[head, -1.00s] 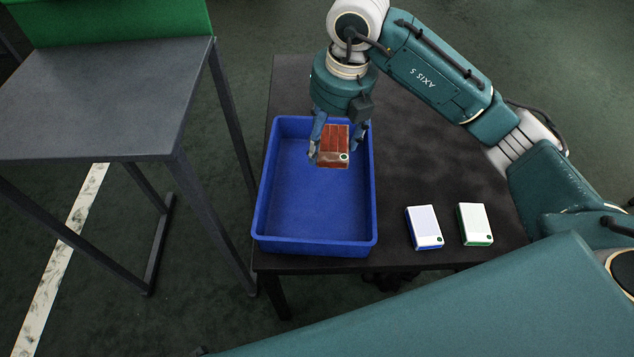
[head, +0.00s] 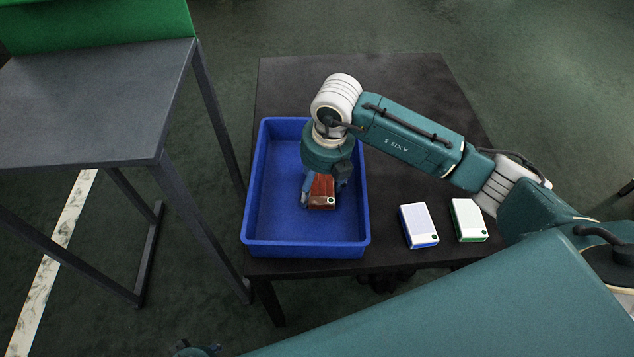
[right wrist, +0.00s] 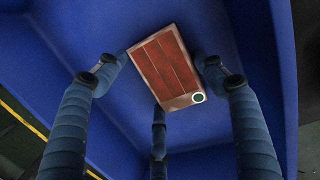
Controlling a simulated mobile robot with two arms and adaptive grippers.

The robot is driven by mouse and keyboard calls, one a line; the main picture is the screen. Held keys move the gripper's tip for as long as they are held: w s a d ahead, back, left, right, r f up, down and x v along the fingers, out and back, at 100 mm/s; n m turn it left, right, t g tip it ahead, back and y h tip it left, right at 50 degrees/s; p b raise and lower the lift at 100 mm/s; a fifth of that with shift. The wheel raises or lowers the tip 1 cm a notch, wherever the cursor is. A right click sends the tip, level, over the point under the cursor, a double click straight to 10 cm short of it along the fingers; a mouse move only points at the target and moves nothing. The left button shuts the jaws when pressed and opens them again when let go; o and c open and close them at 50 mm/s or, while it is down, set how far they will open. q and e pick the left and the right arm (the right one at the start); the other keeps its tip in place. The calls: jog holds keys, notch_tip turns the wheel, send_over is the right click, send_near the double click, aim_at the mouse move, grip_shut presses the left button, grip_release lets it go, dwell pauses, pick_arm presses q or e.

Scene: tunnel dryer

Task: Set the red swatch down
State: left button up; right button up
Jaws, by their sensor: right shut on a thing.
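The red swatch (head: 322,190) is a small block with a red panelled face and a dark round dot at one corner. My right gripper (head: 324,192) is shut on it, inside the blue tray (head: 262,228). In the right wrist view the swatch (right wrist: 168,68) sits between the blue fingers of the gripper (right wrist: 165,85), with the tray's blue floor and walls around it. I cannot tell whether the swatch touches the tray floor. My left gripper is not in view.
A blue-edged white swatch (head: 418,225) and a green-edged white swatch (head: 468,220) lie on the dark table (head: 400,75) right of the tray. A grey table (head: 90,105) with a green panel (head: 100,20) stands at the left. The tray's left and front floor is clear.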

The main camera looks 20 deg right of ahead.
aim_at(323, 191)
jog(key=o, duration=1.2)
jog(key=shift+c, duration=0.2)
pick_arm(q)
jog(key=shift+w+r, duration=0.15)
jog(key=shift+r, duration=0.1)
pick_arm(e)
jog(key=shift+r, duration=0.15)
pick_arm(q)
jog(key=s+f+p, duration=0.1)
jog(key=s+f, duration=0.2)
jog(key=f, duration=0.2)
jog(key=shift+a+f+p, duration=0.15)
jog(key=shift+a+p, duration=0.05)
jog(key=shift+p, duration=0.1)
pick_arm(e)
notch_tip(323, 191, up, 12)
jog(key=s, duration=0.1)
jog(key=shift+s+d, duration=0.35)
jog(key=shift+d, duration=0.1)
